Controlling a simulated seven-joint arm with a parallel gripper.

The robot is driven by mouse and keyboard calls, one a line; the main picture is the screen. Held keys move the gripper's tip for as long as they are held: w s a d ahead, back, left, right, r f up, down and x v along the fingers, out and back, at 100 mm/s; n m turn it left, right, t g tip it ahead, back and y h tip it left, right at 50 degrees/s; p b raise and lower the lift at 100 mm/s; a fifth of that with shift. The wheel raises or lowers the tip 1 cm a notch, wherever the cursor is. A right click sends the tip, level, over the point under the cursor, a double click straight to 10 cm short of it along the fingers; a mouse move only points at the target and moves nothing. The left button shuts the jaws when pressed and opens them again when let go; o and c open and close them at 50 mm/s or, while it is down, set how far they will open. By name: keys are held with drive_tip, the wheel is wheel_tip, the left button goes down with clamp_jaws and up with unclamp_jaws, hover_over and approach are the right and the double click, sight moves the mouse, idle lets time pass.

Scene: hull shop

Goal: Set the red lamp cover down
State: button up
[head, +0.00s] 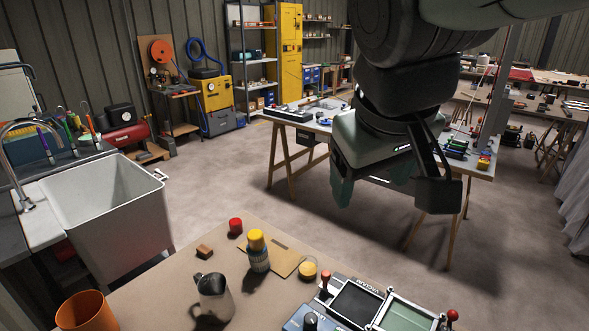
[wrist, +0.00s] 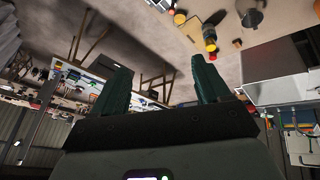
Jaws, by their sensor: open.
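The red lamp cover (head: 235,227) appears as a small red cylinder on the bench (head: 190,250), near its far edge in the head view. It also shows small in the wrist view (wrist: 212,56), beyond the fingers. My gripper (head: 343,190) hangs in the air beyond and right of the cover, well apart from it. In the wrist view my gripper (wrist: 161,72) has its two green fingers wide apart with nothing between them. In the head view its fingers are partly hidden by my own wrist.
A yellow-capped bottle (head: 258,252), a brown block (head: 204,251), a jug (head: 214,297), a yellow round item (head: 307,270) and an orange pot (head: 87,312) stand near the cover. Control boxes (head: 357,302) occupy the bench's right side. A sink (head: 105,210) is at left.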

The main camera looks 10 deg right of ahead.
drive_tip(key=s+a+f+m+y, duration=0.1)
drive_tip(key=s+a+m, duration=0.1)
drive_tip(key=s, duration=0.4)
drive_tip(key=shift+s+a+f+y, duration=0.25)
drive_tip(key=shift+s+a+y, duration=0.05)
idle(0.7)
